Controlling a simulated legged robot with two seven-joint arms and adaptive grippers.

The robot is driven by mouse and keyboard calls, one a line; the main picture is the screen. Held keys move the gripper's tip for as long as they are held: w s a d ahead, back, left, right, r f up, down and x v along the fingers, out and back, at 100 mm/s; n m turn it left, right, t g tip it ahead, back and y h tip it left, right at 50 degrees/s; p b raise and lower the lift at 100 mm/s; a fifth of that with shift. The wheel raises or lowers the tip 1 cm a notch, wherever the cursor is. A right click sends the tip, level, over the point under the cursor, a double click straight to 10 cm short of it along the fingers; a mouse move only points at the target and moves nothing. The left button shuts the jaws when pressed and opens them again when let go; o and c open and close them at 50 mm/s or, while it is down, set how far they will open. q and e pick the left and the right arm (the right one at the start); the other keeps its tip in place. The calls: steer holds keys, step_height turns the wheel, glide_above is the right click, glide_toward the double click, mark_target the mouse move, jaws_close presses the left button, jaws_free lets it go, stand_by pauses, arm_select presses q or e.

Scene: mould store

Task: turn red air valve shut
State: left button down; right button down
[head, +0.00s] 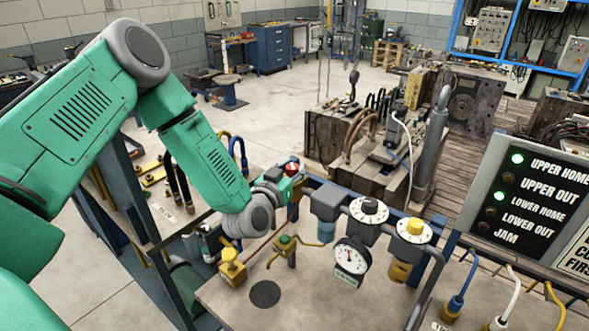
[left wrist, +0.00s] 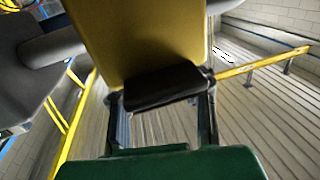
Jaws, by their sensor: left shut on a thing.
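The red air valve (head: 292,168) shows as a small red part at the far end of my left arm, by the blue frame and the air pipe. My left gripper (head: 284,181) is at it and is shut on it. The wrist and gripper hide most of the valve and the fingertips in the head view. In the left wrist view a yellow block and a dark roller-like part fill the middle, with a green part below; I cannot make out the valve there. My right gripper is not in view.
A black-and-white dial (head: 369,210), a pressure gauge (head: 350,256) and a yellow knob (head: 414,229) stand right of the gripper. A green-topped valve (head: 285,243) and a yellow fitting (head: 232,268) are in front. An indicator panel (head: 527,195) stands at the right, two green lamps lit.

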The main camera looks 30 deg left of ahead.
arm_select(q)
steer(key=m+h, duration=0.1)
steer(key=h, duration=0.1)
steer(key=m+h+b, duration=0.1)
steer(key=m+h, duration=0.1)
steer(key=h, duration=0.1)
steer(key=shift+s+f+m+h, duration=0.15)
steer(key=shift+f+m+h, duration=0.1)
steer(key=shift+m+h, duration=0.05)
steer(key=m+g+h+b, duration=0.2)
steer(key=m+h, duration=0.1)
steer(key=h, duration=0.2)
steer(key=shift+m, duration=0.3)
steer(key=m+g+h+b, duration=0.1)
steer(key=h, duration=0.1)
steer(key=m+g+h+b, duration=0.1)
steer(key=m+g+h, duration=0.1)
steer(key=shift+r+m+g+h, duration=0.2)
steer(key=shift+m+g+h, duration=0.1)
steer(key=shift+r+m+g+h, duration=0.25)
steer(key=shift+m+g+h, duration=0.05)
steer(key=shift+h, duration=0.1)
steer(key=c, duration=1.2)
jaws_free()
steer(key=shift+o, duration=0.2)
steer(key=shift+s+a, duration=0.2)
steer(key=shift+a+f, duration=0.1)
steer(key=shift+a, duration=0.05)
